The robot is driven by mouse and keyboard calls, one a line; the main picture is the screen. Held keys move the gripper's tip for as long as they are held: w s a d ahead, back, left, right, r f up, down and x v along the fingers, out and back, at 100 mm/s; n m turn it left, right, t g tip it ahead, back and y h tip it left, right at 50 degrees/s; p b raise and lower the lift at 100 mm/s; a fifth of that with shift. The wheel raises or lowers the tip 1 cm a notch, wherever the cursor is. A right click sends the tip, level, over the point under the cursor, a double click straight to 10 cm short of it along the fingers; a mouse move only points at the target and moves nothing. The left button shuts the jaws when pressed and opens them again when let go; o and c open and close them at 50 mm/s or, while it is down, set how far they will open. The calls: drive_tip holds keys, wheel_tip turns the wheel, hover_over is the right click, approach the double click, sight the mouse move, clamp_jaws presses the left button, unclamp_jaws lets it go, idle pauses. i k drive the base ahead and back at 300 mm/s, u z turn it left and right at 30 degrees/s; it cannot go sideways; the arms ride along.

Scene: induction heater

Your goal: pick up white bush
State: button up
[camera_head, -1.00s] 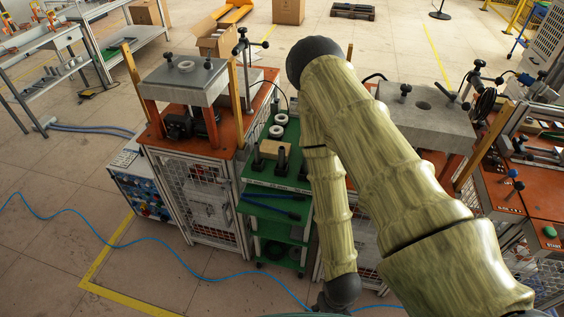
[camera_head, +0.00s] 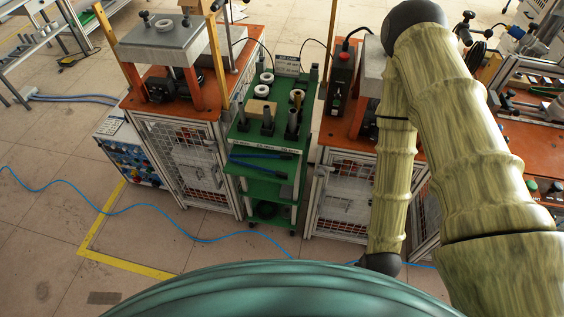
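Two white ring-shaped bushes lie on the top of a green cart (camera_head: 240,133) between the two orange-topped machines. One white bush (camera_head: 267,77) is toward the back, and the other white bush (camera_head: 261,91) is just in front of it. Another pale ring (camera_head: 164,25) sits on the grey plate of the left machine. My arm is on the right side of the view, bent downward, to the right of the cart. My gripper cannot be made out; the lower end of the arm is dark and partly cut off by my green body.
Also on the cart are a tan block (camera_head: 260,108), several dark upright cylinders (camera_head: 292,121) and a sign (camera_head: 286,65) at the back. Blue-handled tools (camera_head: 256,160) lie on a lower shelf. A blue hose (camera_head: 160,209) crosses the floor. Machines flank the cart closely.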

sight(165, 27)
drive_tip(key=z, duration=0.05)
drive_tip(key=k, duration=0.45)
drive_tip(key=u, duration=1.05)
drive_tip(key=i, duration=0.85)
drive_tip(key=u, duration=0.25)
